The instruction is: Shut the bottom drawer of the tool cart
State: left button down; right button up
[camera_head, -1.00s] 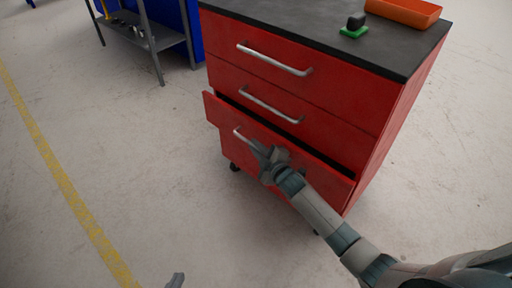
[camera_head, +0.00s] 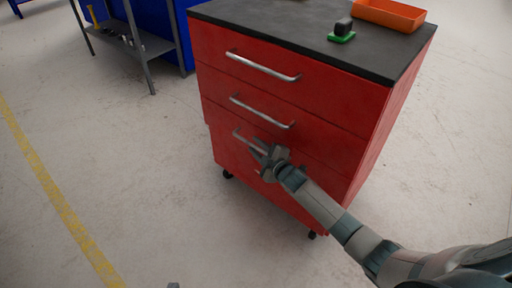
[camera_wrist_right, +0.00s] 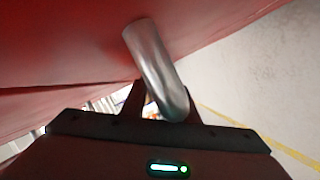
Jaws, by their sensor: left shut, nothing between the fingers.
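The red tool cart (camera_head: 285,92) has several silver-handled drawers. Its bottom drawer (camera_head: 232,158) now sits almost flush, with only a slight lip at its left edge. My right gripper (camera_head: 257,154) is at the bottom drawer's handle (camera_head: 241,138), low on the cart front. In the right wrist view the handle (camera_wrist_right: 152,60) passes between the dark fingers (camera_wrist_right: 165,105). They look apart, with a gap beside the bar. My left gripper (camera_head: 173,285) shows only as a small tip at the bottom edge, shut and empty, away from the cart.
On the black cart top (camera_head: 290,22) are an orange tray (camera_head: 390,14) and a dark block on a green base (camera_head: 342,35). A grey shelf (camera_head: 125,45) stands behind left. The floor (camera_head: 130,190) left of the cart is clear, with a yellow line (camera_head: 60,205).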

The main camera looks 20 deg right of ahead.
jog(key=shift+d+r, duration=0.1)
